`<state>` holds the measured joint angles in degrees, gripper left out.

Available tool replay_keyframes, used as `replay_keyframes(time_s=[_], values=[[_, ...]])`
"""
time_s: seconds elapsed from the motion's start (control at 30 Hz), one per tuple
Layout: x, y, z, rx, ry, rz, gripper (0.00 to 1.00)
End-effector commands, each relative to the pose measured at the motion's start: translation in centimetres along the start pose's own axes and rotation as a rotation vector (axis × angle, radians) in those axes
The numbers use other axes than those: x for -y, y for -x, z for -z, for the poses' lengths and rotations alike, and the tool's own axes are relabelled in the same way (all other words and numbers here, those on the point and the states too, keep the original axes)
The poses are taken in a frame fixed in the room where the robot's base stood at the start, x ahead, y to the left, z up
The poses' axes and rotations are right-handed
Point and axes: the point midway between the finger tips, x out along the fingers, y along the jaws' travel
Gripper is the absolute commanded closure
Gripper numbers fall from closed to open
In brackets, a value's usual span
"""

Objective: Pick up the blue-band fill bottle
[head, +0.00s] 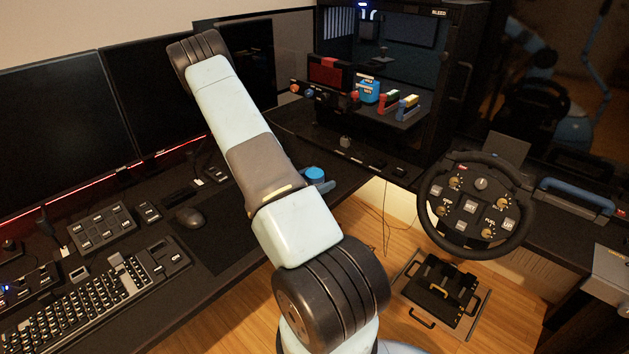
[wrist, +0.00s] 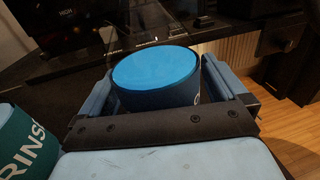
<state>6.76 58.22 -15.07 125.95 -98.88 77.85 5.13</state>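The blue-band fill bottle (wrist: 155,72) shows in the wrist view as a round bright-blue top over a darker blue side, with the band's print only just visible at the right. It stands between the two light-blue fingers of my gripper (wrist: 158,88), one close along each side. I cannot tell whether both fingers press on it. In the head view the bottle's blue top (head: 315,174) shows just right of my arm, with part of my gripper (head: 325,186) beside it. My arm hides the rest.
A teal-band bottle marked "RINS" (wrist: 28,150) stands close on the left in the wrist view. In the head view, a PC case (head: 455,80) stands behind, a racing wheel (head: 475,205) is at right, and a keyboard (head: 80,310) and mouse (head: 189,217) are at left.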

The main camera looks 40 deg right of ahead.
Motion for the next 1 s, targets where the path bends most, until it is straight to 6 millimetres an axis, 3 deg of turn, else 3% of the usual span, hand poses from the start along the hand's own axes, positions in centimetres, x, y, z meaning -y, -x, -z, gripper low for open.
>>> replay_keyframes(time_s=[0.07,0.7,1.0], values=[[0.01,0.00,0.00,0.000,0.000,0.000,0.08],[0.02,0.03,0.00,0.000,0.000,0.001,0.69],[0.00,0.03,-0.23,0.001,0.000,0.000,0.70]])
